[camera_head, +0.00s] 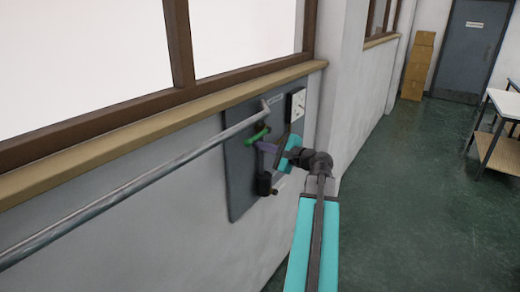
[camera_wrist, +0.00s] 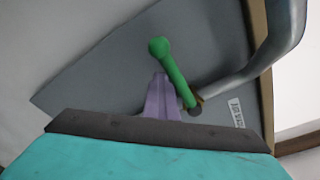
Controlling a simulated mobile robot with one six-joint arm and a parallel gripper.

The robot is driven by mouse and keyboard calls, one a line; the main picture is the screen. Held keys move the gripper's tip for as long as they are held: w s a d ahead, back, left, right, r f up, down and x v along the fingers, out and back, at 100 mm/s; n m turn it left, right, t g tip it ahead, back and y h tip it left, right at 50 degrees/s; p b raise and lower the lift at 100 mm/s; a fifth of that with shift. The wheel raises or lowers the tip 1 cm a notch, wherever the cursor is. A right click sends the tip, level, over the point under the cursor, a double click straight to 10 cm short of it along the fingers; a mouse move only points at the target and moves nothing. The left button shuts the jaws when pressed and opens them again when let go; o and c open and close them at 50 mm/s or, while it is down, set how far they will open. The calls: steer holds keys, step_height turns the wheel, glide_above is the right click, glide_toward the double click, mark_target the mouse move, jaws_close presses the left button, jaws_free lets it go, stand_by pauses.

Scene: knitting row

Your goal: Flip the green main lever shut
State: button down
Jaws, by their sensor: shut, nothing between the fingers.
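The green main lever (camera_head: 257,138) is on a grey wall panel (camera_head: 240,183) below the window sill. In the wrist view the green lever (camera_wrist: 174,70) runs slantwise from a round knob end to a pivot beside a grey pipe. My gripper (camera_head: 262,146) is at the panel, just below the lever in the head view. In the wrist view its purple fingers (camera_wrist: 160,98) are shut, with nothing between them, close beside the lever's shaft. I cannot tell whether they touch it. My wrist hides part of the panel.
A grey pipe (camera_head: 130,188) runs along the wall and bends in at the panel. The green floor (camera_head: 400,200) to the right is clear up to a table (camera_head: 507,105).

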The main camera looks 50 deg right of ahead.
steer(key=shift+r, duration=0.45)
steer(key=shift+w+f, duration=0.1)
step_height(320, 180, down, 5)
steer(key=b, duration=0.3)
steer(key=s+d+r+b, duration=0.1)
steer(key=s+b, duration=0.1)
steer(key=s, duration=0.7)
steer(key=shift+d+r+b, duration=0.25)
steer(key=shift+r+b, duration=0.1)
steer(key=shift+r, duration=0.05)
steer(key=shift+s, duration=0.1)
